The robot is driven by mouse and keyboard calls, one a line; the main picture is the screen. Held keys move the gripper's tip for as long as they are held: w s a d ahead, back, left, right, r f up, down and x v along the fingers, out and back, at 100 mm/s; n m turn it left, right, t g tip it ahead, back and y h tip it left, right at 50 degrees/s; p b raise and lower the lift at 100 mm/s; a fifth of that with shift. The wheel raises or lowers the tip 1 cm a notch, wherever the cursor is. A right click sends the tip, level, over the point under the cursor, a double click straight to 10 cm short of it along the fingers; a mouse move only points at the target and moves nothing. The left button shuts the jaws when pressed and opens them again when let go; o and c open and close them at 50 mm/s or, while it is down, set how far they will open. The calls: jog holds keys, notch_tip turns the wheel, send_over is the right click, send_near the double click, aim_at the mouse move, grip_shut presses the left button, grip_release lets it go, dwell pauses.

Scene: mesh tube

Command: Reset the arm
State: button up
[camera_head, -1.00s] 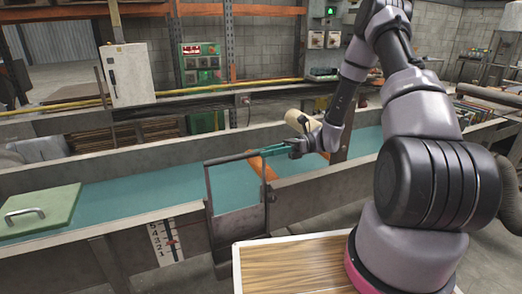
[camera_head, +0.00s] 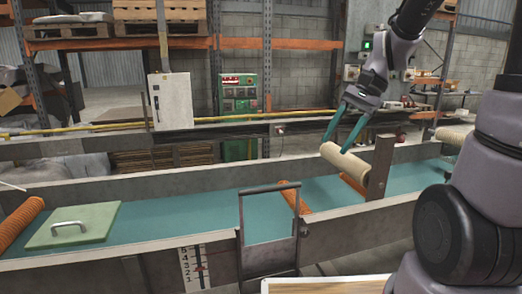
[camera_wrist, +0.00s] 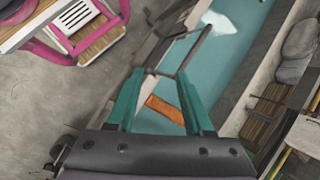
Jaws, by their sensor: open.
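My gripper (camera_head: 338,142) hangs above the conveyor in the head view, its two teal fingers apart and pointing down. The gripper is empty. It also shows open in the wrist view (camera_wrist: 159,75), with bare space between the fingertips. A metal gate frame with a handle bar (camera_head: 270,189) stands at the near conveyor wall, left of and below the gripper. The frame also shows in the wrist view (camera_wrist: 194,48), beyond the fingertips. A beige roll (camera_head: 345,160) appears just below the fingertips in the head view; I cannot tell whether they touch.
The teal conveyor (camera_head: 170,217) carries a green lid with a handle (camera_head: 72,227) and orange rolls (camera_head: 294,201). A metal post (camera_head: 380,166) stands right of the beige roll. An electrical box (camera_head: 171,100) is behind. Air above the belt's left part is clear.

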jog(key=s+d+r+n+t+h, duration=0.1)
jog(key=s+d+r+n+t, duration=0.1)
jog(key=s+d+r+t, duration=0.1)
jog(key=s+d+r+n+t+h, duration=0.1)
jog(key=s+d+r+t+h, duration=0.1)
jog(key=r, duration=0.5)
jog(key=s+d+t, duration=0.1)
jog(key=t, duration=0.1)
jog(key=shift+d+r+n+t+h, duration=0.3)
jog(key=shift+r+n+t, duration=0.05)
jog(key=shift+n+t, duration=0.05)
jog(key=shift+s, duration=0.2)
